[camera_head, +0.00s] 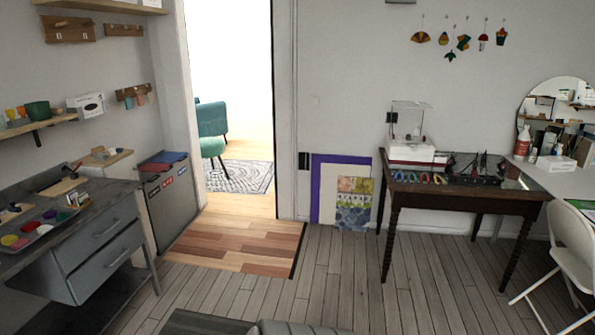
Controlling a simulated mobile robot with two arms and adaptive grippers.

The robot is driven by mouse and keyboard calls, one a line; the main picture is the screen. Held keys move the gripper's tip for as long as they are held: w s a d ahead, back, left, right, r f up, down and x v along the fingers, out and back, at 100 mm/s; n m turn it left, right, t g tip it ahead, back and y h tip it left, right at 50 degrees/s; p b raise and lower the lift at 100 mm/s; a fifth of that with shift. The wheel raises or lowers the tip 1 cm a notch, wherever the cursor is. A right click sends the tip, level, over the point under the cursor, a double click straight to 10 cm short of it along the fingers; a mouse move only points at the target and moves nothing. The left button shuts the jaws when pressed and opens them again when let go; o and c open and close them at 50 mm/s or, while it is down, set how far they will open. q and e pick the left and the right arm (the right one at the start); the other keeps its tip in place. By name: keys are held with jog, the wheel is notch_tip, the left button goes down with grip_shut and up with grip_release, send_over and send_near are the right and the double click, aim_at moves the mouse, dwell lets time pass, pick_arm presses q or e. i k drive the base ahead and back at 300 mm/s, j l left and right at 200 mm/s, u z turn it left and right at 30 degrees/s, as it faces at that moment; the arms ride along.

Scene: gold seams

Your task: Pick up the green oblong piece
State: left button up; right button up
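No piece that I can clearly make out as a green oblong one shows in the head view. A small green spot (29,226) sits among several coloured round pieces on a tray on the left workbench (98,224), but its shape is too small to tell. A green leaf-like ornament (450,56) hangs on the back wall at the upper right. Neither of my grippers is in view.
A dark wooden table (470,197) with a white machine (408,133) and tools stands at the right. A white folding chair (571,240) is at the right edge. An open doorway (235,100) is left of centre. The plank floor (345,265) in the middle is clear.

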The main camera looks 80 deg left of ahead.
aim_at(79, 199)
jog(key=u, duration=4.1)
